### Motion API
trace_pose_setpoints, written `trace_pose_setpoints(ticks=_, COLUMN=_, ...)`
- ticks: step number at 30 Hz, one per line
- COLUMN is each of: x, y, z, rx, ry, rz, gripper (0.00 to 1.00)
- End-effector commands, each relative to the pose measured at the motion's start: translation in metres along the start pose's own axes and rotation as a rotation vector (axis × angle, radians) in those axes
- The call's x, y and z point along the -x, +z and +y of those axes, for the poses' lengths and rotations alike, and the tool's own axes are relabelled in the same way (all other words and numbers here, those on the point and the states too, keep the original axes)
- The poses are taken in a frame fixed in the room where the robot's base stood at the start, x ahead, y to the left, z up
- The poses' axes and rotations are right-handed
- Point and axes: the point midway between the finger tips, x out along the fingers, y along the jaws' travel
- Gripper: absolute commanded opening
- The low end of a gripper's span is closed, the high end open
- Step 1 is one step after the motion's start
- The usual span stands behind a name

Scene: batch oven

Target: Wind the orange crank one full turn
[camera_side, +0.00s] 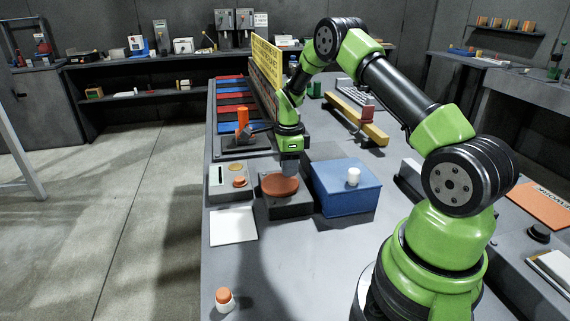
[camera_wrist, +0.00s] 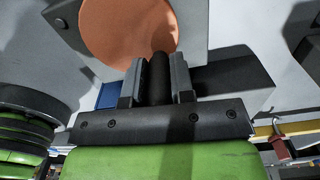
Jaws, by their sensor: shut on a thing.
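The orange crank (camera_side: 279,186) is a flat round disc on top of a dark grey box (camera_side: 284,208). It also shows in the wrist view as a large orange disc (camera_wrist: 125,30). A dark upright handle (camera_wrist: 160,72) stands near the disc's edge. My gripper (camera_side: 289,168) points down over the far right part of the disc. In the wrist view my gripper (camera_wrist: 158,82) has one finger on each side of the handle and is shut on it. In the side view the fingers hide most of the handle.
A blue box (camera_side: 345,190) with a white knob (camera_side: 353,176) stands close on the right. A grey panel (camera_side: 222,190) with an orange button (camera_side: 239,182) is close on the left. An orange lever (camera_side: 242,118) stands behind. The front tabletop is mostly clear.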

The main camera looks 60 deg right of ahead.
Motion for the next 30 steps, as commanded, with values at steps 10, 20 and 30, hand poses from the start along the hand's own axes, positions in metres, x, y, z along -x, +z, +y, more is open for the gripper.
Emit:
trace_pose_setpoints(ticks=10, x=0.000, y=-0.006, z=0.010, rx=-0.331, ry=0.002, rz=0.000, gripper=0.00)
trace_pose_setpoints(ticks=20, x=0.000, y=-0.009, z=0.020, rx=-0.642, ry=0.002, rz=0.000, gripper=0.00)
trace_pose_setpoints(ticks=30, x=0.000, y=-0.009, z=0.030, rx=-0.933, ry=0.000, rz=-0.001, gripper=0.00)
